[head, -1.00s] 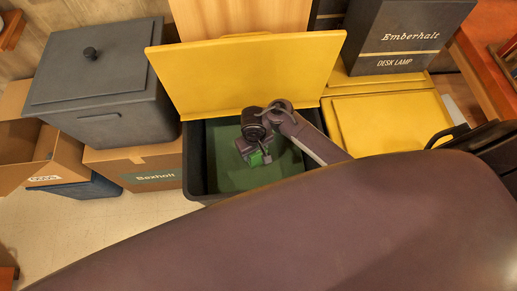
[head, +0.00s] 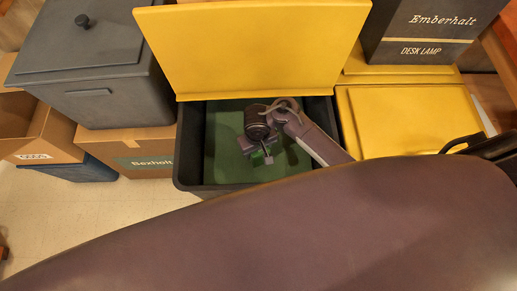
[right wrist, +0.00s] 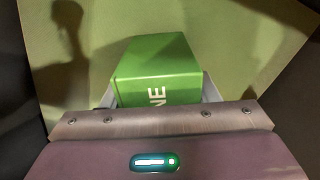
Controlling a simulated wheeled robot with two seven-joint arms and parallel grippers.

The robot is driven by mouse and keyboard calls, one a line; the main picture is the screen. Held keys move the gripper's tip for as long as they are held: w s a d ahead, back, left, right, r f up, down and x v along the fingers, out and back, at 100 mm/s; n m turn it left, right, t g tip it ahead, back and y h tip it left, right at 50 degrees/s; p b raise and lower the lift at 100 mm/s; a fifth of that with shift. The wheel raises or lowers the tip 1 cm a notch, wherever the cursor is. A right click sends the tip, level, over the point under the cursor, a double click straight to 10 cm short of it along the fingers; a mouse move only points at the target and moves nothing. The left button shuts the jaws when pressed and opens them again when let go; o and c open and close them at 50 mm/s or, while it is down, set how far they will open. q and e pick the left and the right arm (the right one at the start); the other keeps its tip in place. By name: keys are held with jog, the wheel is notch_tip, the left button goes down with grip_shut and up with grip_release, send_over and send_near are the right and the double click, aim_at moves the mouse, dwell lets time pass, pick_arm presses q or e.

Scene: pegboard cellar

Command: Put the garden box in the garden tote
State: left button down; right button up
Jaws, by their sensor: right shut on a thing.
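The green garden box (right wrist: 158,68), with white letters ending in "NE", sits between the fingers of my right gripper (right wrist: 158,95) in the right wrist view. In the head view, my right gripper (head: 264,153) reaches down inside the open black tote (head: 190,160), with only a sliver of green showing at its jaws. The tote has a green floor (head: 225,150) and a raised yellow lid (head: 250,45) at its back. No garden label shows on it. I cannot tell whether the box touches the floor. My left gripper is out of view.
An open cardboard box (head: 35,125) is at far left. A closed yellow lid (head: 405,115) and a dark Emberhalt desk lamp box (head: 415,30) are at right.

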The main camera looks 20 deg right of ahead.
jog(key=o, duration=1.1)
jog(key=shift+f, duration=0.15)
jog(key=shift+c, duration=0.2)
notch_tip(320, 180, up, 11)
jog(key=p, duration=0.5)
jog(key=shift+a+r+p, duration=0.1)
jog(key=shift+r+p, duration=0.1)
jog(key=shift+p, duration=0.15)
jog(key=shift+r, duration=0.5)
